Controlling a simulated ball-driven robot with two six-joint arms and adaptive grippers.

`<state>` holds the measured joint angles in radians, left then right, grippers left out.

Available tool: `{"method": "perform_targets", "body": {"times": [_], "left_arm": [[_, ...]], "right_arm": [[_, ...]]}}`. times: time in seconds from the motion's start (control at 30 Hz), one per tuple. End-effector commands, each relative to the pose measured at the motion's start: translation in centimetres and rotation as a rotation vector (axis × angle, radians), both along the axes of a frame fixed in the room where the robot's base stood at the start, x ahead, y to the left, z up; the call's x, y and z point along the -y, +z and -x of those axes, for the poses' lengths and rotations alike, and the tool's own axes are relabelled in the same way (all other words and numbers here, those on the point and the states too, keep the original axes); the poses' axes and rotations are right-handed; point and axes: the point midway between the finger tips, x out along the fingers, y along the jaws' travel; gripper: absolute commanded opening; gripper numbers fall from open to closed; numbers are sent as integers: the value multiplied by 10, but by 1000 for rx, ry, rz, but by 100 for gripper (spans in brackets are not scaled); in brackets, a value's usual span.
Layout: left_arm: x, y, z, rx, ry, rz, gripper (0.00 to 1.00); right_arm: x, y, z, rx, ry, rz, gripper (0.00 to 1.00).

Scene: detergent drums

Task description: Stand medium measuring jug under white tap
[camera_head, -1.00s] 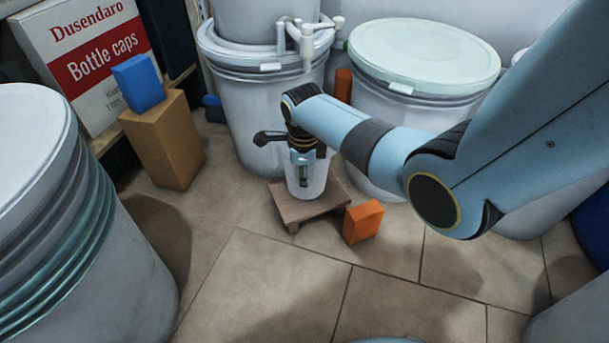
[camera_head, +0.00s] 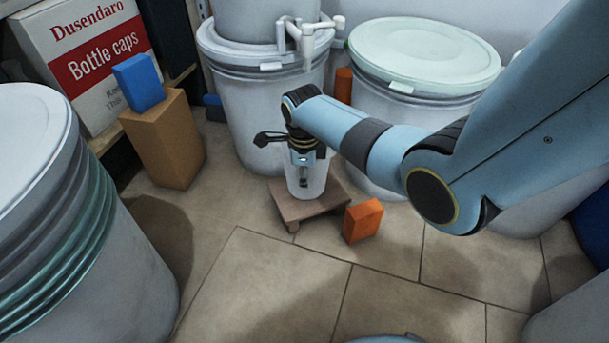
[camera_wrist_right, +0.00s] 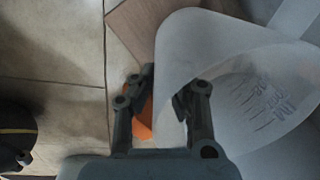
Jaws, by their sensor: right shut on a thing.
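A translucent measuring jug (camera_head: 314,180) with a flared top is at the small brown wooden stand (camera_head: 297,210), below the white tap (camera_head: 308,45) on the stacked drums. My right gripper (camera_head: 303,180) is shut on the jug's wall, reaching down from above. In the right wrist view the jug (camera_wrist_right: 262,90) shows its printed scale, and my right gripper's fingers (camera_wrist_right: 160,105) sit on either side of its wall. Whether the jug's base touches the stand I cannot tell. My left gripper is not in view.
An orange block (camera_head: 362,221) lies just right of the stand. Drums (camera_head: 425,60) stand behind and at the left. A tan box (camera_head: 163,140) with a blue block (camera_head: 138,83) on it stands at the left. The front floor is clear.

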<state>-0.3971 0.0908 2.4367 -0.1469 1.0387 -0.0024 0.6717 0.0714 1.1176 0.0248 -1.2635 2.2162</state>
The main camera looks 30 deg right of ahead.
Motion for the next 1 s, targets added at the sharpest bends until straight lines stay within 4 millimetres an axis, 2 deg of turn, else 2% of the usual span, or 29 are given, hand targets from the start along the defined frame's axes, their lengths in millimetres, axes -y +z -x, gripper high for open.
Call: {"method": "perform_targets", "body": {"times": [0.97,1.0], "left_arm": [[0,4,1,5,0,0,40],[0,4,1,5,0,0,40]], "right_arm": [[0,-3,0,1,0,0,0],[0,-3,0,1,0,0,11]]}}
